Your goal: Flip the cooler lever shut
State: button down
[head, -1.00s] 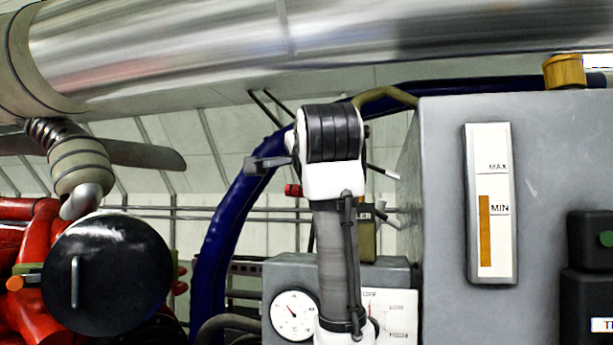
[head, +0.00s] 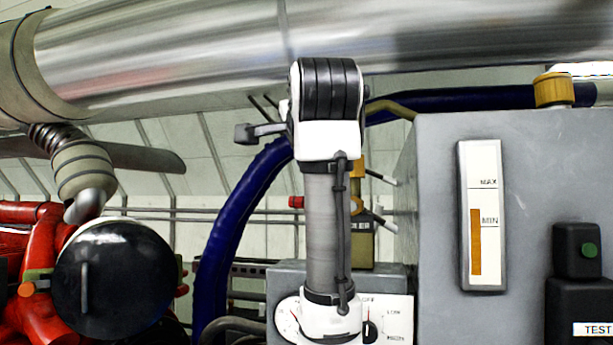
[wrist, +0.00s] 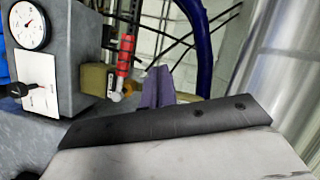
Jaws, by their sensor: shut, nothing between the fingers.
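The cooler lever appears to be the red ribbed handle (wrist: 124,52) in the wrist view, joined to a brass-coloured pivot (wrist: 128,88) beside an olive block (wrist: 97,79). In the head view only its red end (head: 297,202) shows left of my arm, so the handle lies about level; its middle is hidden behind my arm. The olive block (head: 361,248) shows right of my arm there. My gripper (wrist: 157,80) shows as purple-grey fingers, shut and empty, just right of the handle in the wrist view. Contact cannot be told. The fingers are hidden in the head view.
A grey box with a gauge (wrist: 28,25) and switch panel (head: 385,318) stands below the lever. A large grey tank (head: 540,200) is at right, a blue hose (head: 228,215) at left. A silver pipe (head: 220,55) crosses overhead. A black round cover (head: 112,280) is lower left.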

jog(key=shift+s+a+r+b, duration=0.15)
jog(key=shift+s+r, duration=0.15)
jog(key=shift+s, duration=0.35)
jog(key=shift+s+a+r+b, duration=0.1)
jog(key=shift+s+a+r, duration=0.15)
jog(key=shift+s, duration=0.4)
jog(key=shift+s+a+r+b, duration=0.15)
jog(key=shift+s+r, duration=0.15)
jog(key=shift+s, duration=0.35)
jog(key=shift+s, duration=0.1)
